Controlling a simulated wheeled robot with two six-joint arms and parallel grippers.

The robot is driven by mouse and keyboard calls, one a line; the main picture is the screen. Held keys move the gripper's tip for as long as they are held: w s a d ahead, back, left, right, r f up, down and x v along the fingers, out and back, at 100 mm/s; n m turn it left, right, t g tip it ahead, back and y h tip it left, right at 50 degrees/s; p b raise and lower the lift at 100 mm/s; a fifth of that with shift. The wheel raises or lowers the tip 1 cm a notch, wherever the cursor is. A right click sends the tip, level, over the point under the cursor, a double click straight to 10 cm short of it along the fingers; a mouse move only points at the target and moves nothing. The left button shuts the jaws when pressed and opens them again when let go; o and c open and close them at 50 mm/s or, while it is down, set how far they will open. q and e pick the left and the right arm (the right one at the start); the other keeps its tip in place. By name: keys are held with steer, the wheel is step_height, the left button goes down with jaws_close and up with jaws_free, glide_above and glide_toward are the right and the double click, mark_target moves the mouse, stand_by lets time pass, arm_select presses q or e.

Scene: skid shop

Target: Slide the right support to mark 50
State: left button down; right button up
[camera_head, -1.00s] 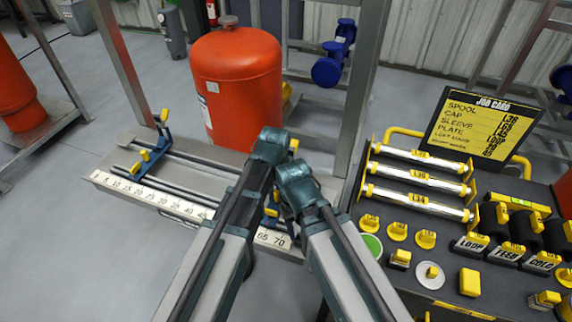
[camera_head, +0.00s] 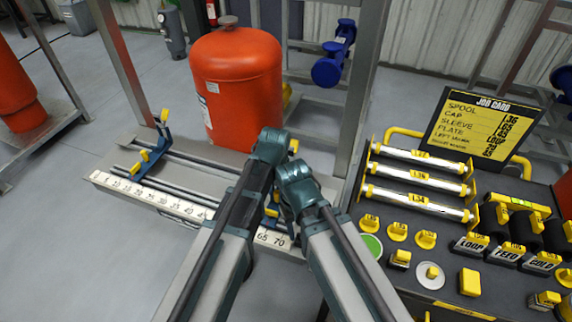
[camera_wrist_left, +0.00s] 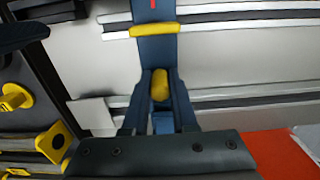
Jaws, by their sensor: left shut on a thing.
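The right support is a blue bracket with yellow knobs; in the head view it is mostly hidden behind my arms, with a yellow part (camera_head: 272,212) showing near marks 65 and 70. In the left wrist view its blue bar (camera_wrist_left: 155,50) spans the rails, and my left gripper (camera_wrist_left: 160,98) is shut around its yellow knob (camera_wrist_left: 160,84). The left support (camera_head: 148,152) stands near the low end of the white scale (camera_head: 150,195). Mark 50 is hidden behind my arm.
A red tank (camera_head: 237,90) stands behind the rail bench (camera_head: 102,180). A steel post (camera_head: 362,85) rises right of it. At right, a dark table (camera_head: 450,290) holds steel rollers, yellow-topped parts and a job card (camera_head: 482,125).

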arm_select(q)
steer(key=shift+a, duration=0.1)
stand_by(0.6)
steer(key=shift+w+a, duration=0.35)
steer(key=shift+a, duration=0.45)
steer(key=shift+w+a, duration=0.35)
steer(key=shift+a, duration=0.4)
steer(key=shift+w+a, duration=0.35)
steer(key=shift+a, duration=0.5)
steer(key=shift+w+a, duration=0.35)
steer(key=shift+a, duration=0.55)
steer(key=shift+w+a, duration=0.35)
steer(key=shift+a, duration=0.4)
steer(key=shift+w+a, duration=0.3)
steer(key=shift+a, duration=0.55)
